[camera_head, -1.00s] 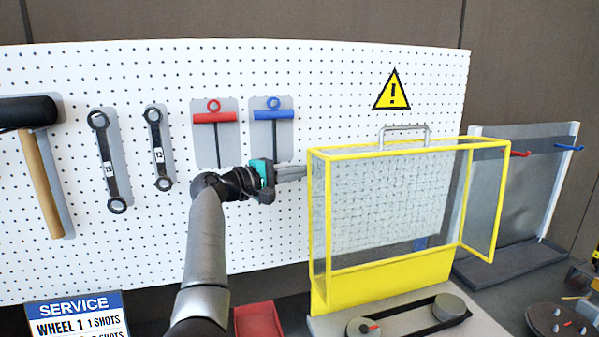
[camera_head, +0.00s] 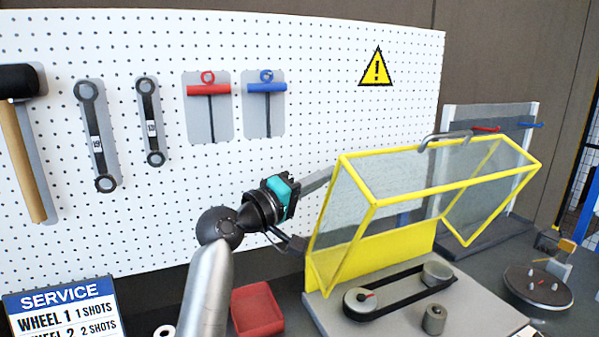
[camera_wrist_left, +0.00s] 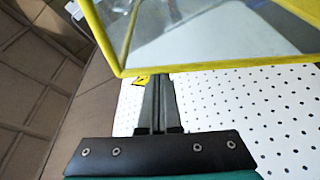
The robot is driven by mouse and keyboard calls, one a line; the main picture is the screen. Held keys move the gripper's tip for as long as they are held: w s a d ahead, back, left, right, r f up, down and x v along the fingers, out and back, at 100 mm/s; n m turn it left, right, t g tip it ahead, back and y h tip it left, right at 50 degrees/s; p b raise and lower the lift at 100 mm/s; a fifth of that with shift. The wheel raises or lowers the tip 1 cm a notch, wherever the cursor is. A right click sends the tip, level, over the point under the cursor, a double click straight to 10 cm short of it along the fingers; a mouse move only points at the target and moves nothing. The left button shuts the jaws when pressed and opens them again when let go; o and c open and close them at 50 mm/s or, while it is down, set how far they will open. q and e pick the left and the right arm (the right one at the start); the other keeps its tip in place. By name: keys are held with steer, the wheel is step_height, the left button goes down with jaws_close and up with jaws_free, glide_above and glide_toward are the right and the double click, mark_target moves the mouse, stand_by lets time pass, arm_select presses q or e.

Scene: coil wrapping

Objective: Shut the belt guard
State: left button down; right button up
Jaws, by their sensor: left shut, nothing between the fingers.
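The belt guard (camera_head: 440,186) is a yellow-framed box with clear panels and a grey handle (camera_head: 445,141) on top. In the head view it is tilted forward above the belt (camera_head: 402,294), and its front lower edge is raised off the base. My left gripper (camera_head: 328,176) is shut and empty at the guard's upper left rear corner. In the left wrist view its fingertips (camera_wrist_left: 158,78) meet the yellow frame (camera_wrist_left: 215,66); contact cannot be told for certain. My right gripper is not in view.
The belt runs round two pulleys on a grey base (camera_head: 340,318). A red tray (camera_head: 257,311) lies left of the base. A white pegboard (camera_head: 300,60) with hanging tools stands behind. A round dark turntable (camera_head: 538,287) is at right.

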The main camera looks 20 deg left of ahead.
mark_target(357, 233)
arm_select(q)
steer(key=s+d+f+m+b, duration=0.1)
steer(key=s+d+f+b, duration=0.1)
steer(key=s+d+f+m+h+b, duration=0.1)
steer(key=s+d+f+m+b, duration=0.1)
steer(key=f, duration=0.1)
steer(key=s+d+f+m+h+b, duration=0.1)
steer(key=s+d+f+m+b, duration=0.1)
steer(key=shift+s+d+f, duration=0.1)
steer(key=shift+d+f, duration=0.2)
steer(key=shift+d, duration=0.1)
steer(key=s+d+f+b, duration=0.3)
steer(key=f, duration=0.5)
steer(key=shift+s+d, duration=0.35)
